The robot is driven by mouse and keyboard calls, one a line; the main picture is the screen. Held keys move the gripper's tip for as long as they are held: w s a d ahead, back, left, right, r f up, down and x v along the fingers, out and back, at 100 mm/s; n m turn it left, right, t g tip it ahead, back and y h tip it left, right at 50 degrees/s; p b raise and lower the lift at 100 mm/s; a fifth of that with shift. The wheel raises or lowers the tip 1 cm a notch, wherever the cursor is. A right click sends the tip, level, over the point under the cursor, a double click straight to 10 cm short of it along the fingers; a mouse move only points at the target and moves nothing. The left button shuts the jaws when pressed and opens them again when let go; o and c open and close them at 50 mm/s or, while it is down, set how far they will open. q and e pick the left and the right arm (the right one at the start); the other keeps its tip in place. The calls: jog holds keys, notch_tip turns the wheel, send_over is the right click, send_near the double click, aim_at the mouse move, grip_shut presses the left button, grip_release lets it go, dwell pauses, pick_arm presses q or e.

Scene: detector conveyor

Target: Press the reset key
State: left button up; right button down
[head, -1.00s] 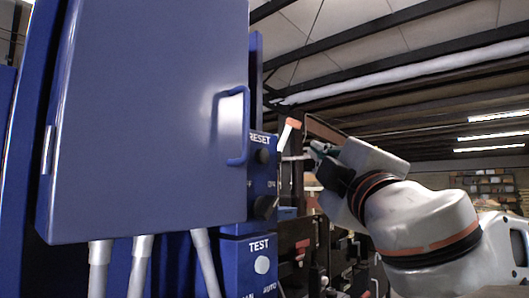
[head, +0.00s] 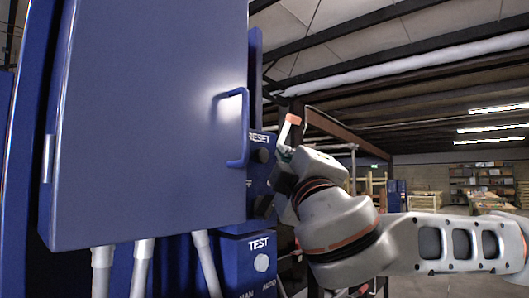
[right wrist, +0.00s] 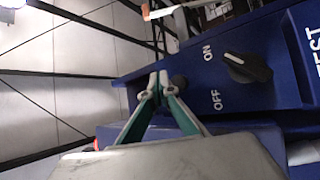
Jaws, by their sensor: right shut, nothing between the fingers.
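The blue panel marked RESET (head: 257,140) is beside the large cabinet in the head view. Under the label is a dark round key (head: 262,156), which I take as the reset key. My right gripper (head: 283,154) is at the panel's right side, close to this key. In the right wrist view its fingertips (right wrist: 157,85) are together and empty. A dark round knob (right wrist: 180,83) is just beside the tips there, partly hidden; I cannot tell whether they touch. A black ON/OFF rotary switch (right wrist: 248,68) is further right. My left gripper is not in view.
A large blue cabinet (head: 150,120) with a protruding handle (head: 237,125) fills the left. A TEST box (head: 247,250) with a pale button (head: 261,263) is below the panel. An orange-and-white part (head: 290,130) stands above my gripper. Shelves are far off right.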

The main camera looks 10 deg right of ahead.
aim_at(262, 155)
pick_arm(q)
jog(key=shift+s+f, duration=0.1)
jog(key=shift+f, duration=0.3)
pick_arm(e)
jog(key=shift+w+a+f, duration=0.15)
jog(key=shift+w+a, duration=0.3)
jog(key=shift+w, duration=0.25)
dwell(0.4)
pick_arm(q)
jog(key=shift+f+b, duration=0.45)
pick_arm(e)
jog(key=shift+w+a, duration=0.25)
jog(key=shift+w, duration=0.1)
